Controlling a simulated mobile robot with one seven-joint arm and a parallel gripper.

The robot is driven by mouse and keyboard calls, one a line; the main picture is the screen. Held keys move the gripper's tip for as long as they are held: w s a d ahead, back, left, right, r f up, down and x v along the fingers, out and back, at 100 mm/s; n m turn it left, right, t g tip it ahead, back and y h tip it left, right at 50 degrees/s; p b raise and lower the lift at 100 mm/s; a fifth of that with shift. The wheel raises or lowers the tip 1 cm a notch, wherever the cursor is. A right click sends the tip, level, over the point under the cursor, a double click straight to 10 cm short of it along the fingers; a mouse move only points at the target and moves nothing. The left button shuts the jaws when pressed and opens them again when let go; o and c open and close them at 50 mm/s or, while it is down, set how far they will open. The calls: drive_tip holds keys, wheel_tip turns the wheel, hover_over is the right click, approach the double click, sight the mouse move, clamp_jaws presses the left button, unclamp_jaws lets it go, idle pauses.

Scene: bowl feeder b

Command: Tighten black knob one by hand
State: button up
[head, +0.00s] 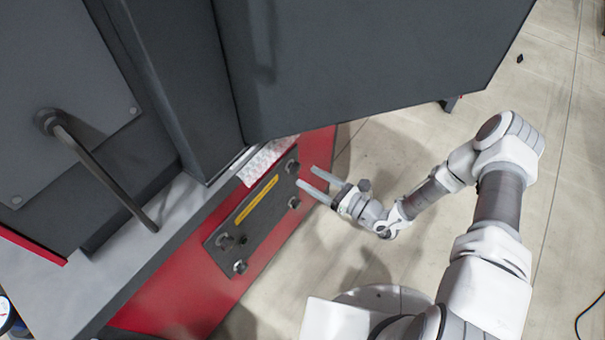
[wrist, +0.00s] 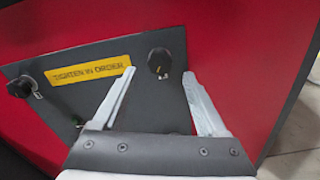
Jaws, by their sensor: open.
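A dark panel (head: 262,222) on the red front of the machine carries several black knobs. One knob (head: 292,166) is at its upper right and another (head: 294,203) is just below it. Two more, a knob (head: 225,241) and a knob (head: 240,267), are at the lower left. The wrist view shows one knob (wrist: 159,62) ahead between the fingertips and one (wrist: 20,87) at the left. I cannot tell which is knob one. My gripper (head: 307,176) is open and empty, its fingers pointing at the panel's right end. In the wrist view my gripper (wrist: 157,73) appears short of the knob.
A yellow label (head: 257,200) reading "TIGHTEN IN ORDER" lies between the knobs. A large dark grey housing (head: 370,60) overhangs the panel's upper end. A bent handle (head: 100,170) is at the left. The pale floor (head: 400,145) to the right is mostly clear.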

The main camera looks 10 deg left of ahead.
sight(298, 171)
drive_tip(key=shift+x, duration=1.9)
clamp_jaws()
